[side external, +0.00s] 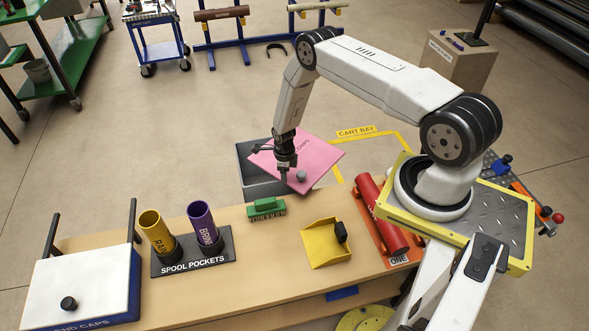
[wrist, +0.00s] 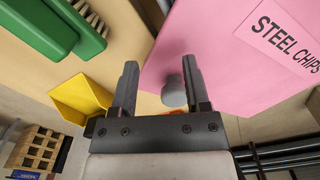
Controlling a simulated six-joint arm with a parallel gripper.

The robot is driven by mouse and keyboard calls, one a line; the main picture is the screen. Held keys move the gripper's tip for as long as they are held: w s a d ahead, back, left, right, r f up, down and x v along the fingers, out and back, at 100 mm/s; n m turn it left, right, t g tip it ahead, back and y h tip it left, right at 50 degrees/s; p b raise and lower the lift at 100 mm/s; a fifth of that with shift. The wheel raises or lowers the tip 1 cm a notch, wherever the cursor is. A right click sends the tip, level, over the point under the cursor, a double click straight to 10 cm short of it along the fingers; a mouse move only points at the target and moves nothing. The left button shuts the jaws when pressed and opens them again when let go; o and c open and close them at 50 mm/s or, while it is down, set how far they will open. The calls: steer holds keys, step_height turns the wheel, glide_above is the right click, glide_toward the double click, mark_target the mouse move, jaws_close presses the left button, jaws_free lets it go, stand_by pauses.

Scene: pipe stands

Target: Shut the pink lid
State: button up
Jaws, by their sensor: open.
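The pink lid (side external: 322,153), labelled "STEEL CHIPS" in the wrist view (wrist: 240,50), lies skewed over a dark grey bin (side external: 250,178). Part of the bin's inside shows to its left, so it is partly uncovered. A round grey knob (side external: 301,175) stands on the lid near its front corner. My gripper (side external: 285,172) points down just left of the knob. In the wrist view my gripper (wrist: 161,78) is open, and the knob (wrist: 173,93) appears between the fingers, close to the right one. I cannot tell whether they touch.
A green brush (side external: 266,208) and yellow dustpan (side external: 325,243) lie on the wooden table (side external: 270,265) in front of the bin. A red cylinder (side external: 378,210) lies at right. Floor behind the bin is clear.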

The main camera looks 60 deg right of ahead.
steer(key=shift+w+a, duration=0.55)
steer(key=shift+w, duration=0.2)
steer(key=shift+w, duration=0.1)
steer(key=w+a, duration=0.4)
steer(key=w, duration=0.4)
steer(key=shift+w+a, duration=0.15)
steer(key=shift+a, duration=0.2)
stand_by(1.0)
steer(key=o, duration=0.4)
